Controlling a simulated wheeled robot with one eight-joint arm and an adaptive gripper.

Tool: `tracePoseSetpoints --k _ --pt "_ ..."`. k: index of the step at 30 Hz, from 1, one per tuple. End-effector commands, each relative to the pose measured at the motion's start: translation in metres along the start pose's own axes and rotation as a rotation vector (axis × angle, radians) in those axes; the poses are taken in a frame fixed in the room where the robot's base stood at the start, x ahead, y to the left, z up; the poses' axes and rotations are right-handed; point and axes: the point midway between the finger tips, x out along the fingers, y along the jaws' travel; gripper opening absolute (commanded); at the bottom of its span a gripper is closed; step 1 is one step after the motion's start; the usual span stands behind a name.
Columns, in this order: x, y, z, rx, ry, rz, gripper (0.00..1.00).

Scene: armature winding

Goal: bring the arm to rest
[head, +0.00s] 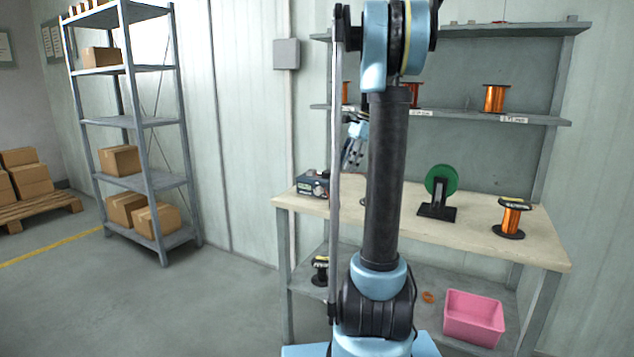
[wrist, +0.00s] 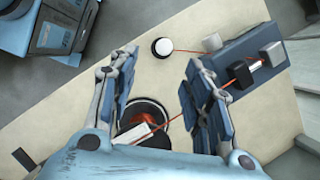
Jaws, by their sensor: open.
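My gripper (head: 352,158) is raised left of my dark arm link in the head view, above the workbench (head: 478,229). It is open and empty. In the wrist view its two fingers (wrist: 160,62) stand wide apart over the pale bench top, with nothing between the pads. A spool with orange winding (wrist: 138,120) lies below, between the fingers in the picture and apart from them, partly hidden by the gripper body. My arm stands upright in the middle of the head view and hides part of the bench.
On the bench are a black device (head: 313,184), a green wheel on a stand (head: 441,181) and a copper spool (head: 511,217). A wall shelf (head: 540,118) with spools hangs behind. A pink bin (head: 474,318) sits below. Floor at left is clear before the grey rack (head: 147,184).

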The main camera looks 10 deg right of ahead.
Motion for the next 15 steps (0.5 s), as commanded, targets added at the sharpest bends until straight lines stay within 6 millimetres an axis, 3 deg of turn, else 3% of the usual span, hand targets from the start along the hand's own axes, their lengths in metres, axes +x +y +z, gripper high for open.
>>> tracePoseSetpoints --k 15 --pt "0.052 0.119 0.052 -0.443 0.149 -0.001 0.45"
